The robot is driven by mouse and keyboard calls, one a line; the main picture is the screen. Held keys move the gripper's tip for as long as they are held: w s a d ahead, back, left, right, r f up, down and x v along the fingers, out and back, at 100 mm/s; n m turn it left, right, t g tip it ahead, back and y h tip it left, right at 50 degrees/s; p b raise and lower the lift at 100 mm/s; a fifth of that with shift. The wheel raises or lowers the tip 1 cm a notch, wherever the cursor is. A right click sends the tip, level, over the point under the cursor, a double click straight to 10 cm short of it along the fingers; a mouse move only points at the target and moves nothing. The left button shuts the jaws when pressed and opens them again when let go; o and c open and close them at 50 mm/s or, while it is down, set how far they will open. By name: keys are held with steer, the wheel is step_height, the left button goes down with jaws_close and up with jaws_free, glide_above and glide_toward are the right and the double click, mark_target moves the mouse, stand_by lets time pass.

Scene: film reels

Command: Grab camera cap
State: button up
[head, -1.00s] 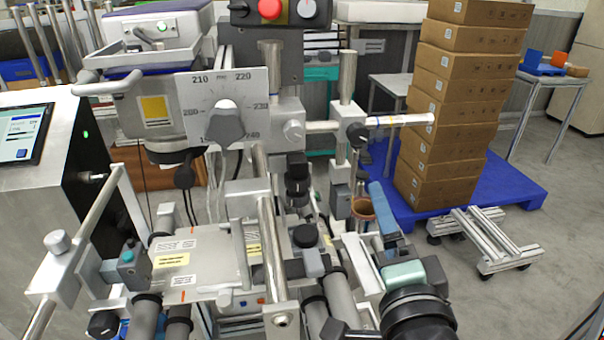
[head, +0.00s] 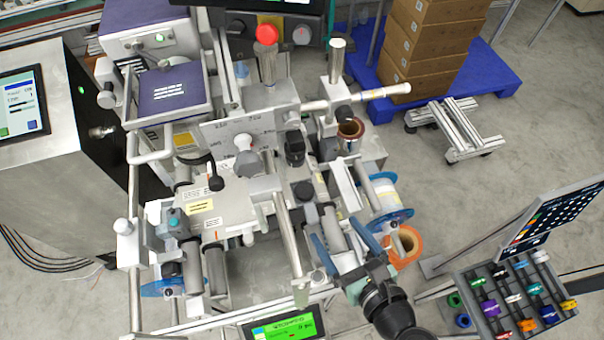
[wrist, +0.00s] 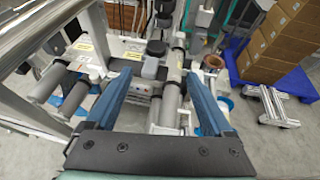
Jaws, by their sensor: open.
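My gripper (head: 335,229) is in the lower middle of the head view, over the front right of the film machine. Its two blue fingers are spread wide in the wrist view (wrist: 157,78), with nothing held between them. I cannot tell for sure which part is the camera cap.
Grey rollers (head: 333,238) and metal posts stand close around the fingers. Film reels, one orange (head: 407,243), are right of the machine. A rack of coloured spools (head: 515,300) stands at lower right. Stacked boxes (head: 425,45) stand on a blue pallet behind. Floor at right is partly clear.

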glide_toward(305, 191)
steer(key=w+f, duration=0.1)
steer(key=w, duration=0.1)
steer(key=shift+w+a+f+p, duration=0.25)
steer(key=shift+w+f+p, duration=0.05)
steer(key=shift+f, duration=0.05)
steer(key=x, duration=0.3)
steer(key=p+x, duration=0.1)
steer(key=shift+w+a+r, duration=0.2)
steer(key=shift+a, duration=0.3)
steer(key=shift+w+a+f, duration=0.2)
steer(key=shift+w+f, duration=0.05)
steer(key=shift+w, duration=0.2)
jaws_close()
steer(key=shift+r, duration=0.1)
